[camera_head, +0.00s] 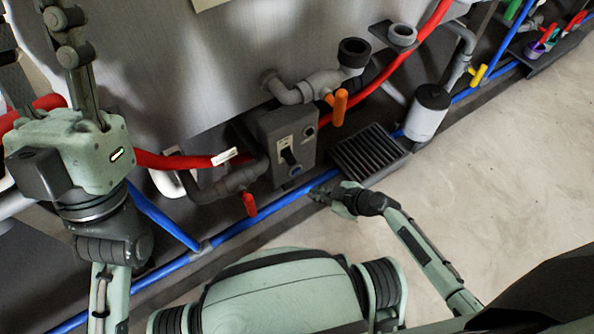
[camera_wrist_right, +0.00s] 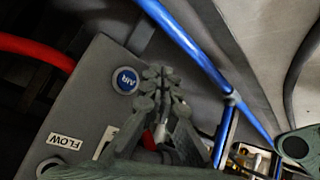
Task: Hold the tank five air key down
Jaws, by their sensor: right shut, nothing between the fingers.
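The air key is a round blue button marked AIR (camera_wrist_right: 125,80) on the grey control box (camera_wrist_right: 85,105) in the right wrist view. The control box also shows in the head view (camera_head: 273,130), on the front of the tank (camera_head: 190,70). My right gripper (camera_wrist_right: 157,74) is shut and empty. In the wrist view its fingertips are just right of the key, leaving the key face in sight; I cannot tell whether they touch the box. It also shows low in front of the box in the head view (camera_head: 318,196). My left gripper (camera_head: 65,25) is at the upper left, its fingers pointing up; its opening is unclear.
A blue pipe (camera_head: 280,205) runs along the floor below the box. A red hose (camera_head: 185,161) and a red-handled valve (camera_head: 249,204) are left of it. An orange valve handle (camera_head: 340,106) and a black grate (camera_head: 369,151) are to its right. The floor (camera_head: 480,170) at right is clear.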

